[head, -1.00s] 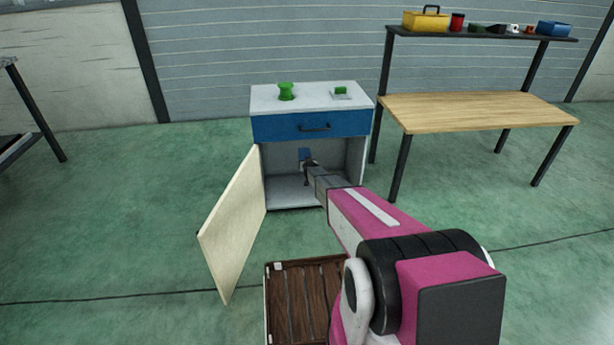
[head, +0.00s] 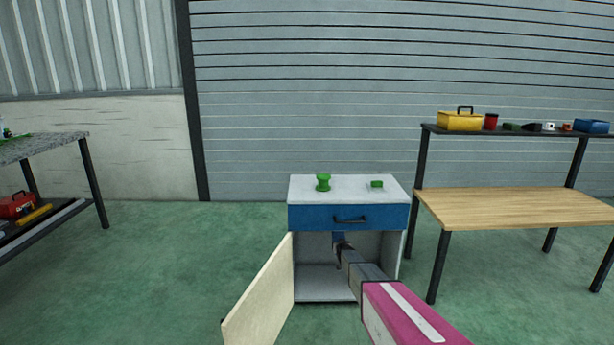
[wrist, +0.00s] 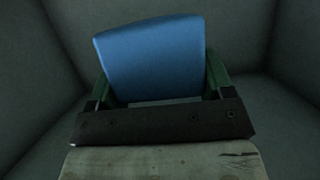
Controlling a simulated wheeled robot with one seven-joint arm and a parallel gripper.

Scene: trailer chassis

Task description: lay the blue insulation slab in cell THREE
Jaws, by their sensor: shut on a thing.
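The blue insulation slab (wrist: 152,55) fills the middle of the wrist view. My gripper (wrist: 158,80) is shut on it, with a green finger at each side. In the head view my gripper (head: 341,252) is inside the open lower compartment of a small cabinet (head: 348,217); a small blue patch of the slab (head: 339,237) shows there, just under the drawer. Whether the slab touches the compartment walls I cannot tell. No cell marked THREE can be made out in either current view.
The cabinet door (head: 262,300) stands open to the left. A blue drawer front (head: 320,218) is above the compartment. A green spool-shaped object (head: 323,183) stands on top. A wooden workbench (head: 520,206) is at right, a dark-legged table (head: 45,148) at left. Green floor lies between them.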

